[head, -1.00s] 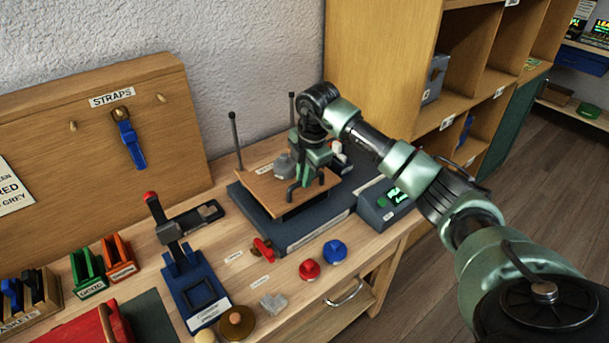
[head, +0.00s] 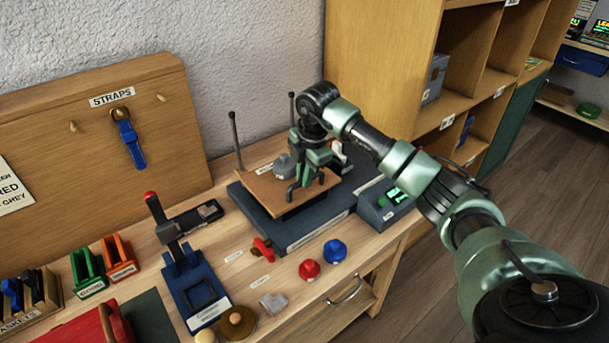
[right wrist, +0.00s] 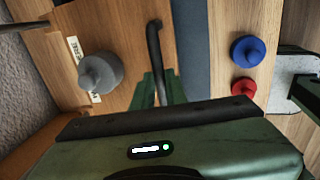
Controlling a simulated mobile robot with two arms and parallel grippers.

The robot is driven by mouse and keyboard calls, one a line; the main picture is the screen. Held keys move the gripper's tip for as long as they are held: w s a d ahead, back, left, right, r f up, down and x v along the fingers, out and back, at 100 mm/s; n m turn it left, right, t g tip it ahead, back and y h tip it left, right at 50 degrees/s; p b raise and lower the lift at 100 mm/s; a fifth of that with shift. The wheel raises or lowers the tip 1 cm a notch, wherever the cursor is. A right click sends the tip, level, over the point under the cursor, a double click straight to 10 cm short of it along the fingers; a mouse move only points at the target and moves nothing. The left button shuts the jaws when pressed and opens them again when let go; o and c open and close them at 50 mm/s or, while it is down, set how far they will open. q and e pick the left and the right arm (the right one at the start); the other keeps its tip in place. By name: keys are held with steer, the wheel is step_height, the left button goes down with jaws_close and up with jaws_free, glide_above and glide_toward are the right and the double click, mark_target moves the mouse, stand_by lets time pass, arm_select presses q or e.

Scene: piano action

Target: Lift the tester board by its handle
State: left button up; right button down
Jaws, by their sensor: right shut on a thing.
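The tester board (head: 262,190) is a flat wooden board above a dark blue-grey base (head: 318,228) with thin upright rods. A dark gap shows under the board's front edge. Its dark bar handle (right wrist: 154,45) runs up the right wrist view. My right gripper (head: 304,180) is over the board's right part, with its green fingers (right wrist: 160,90) shut around the handle. A grey knobbed weight (head: 283,165) sits on the board, left of the gripper; it also shows in the right wrist view (right wrist: 100,73). My left gripper is not in view.
A grey box with a green display (head: 385,206) stands right of the base. Red (head: 309,269) and blue (head: 335,251) knobs, a small red-handled part (head: 262,247) and a blue press (head: 190,285) are in front. A shelf unit (head: 440,110) stands behind at right.

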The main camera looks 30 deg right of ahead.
steer(key=shift+r, duration=0.2)
stand_by(0.3)
step_height(320, 180, up, 14)
steer(key=p, duration=0.7)
steer(key=shift+w+f, duration=0.1)
steer(key=c, duration=1.4)
jaws_free()
steer(key=shift+c, duration=0.2)
steer(key=shift+f, duration=0.1)
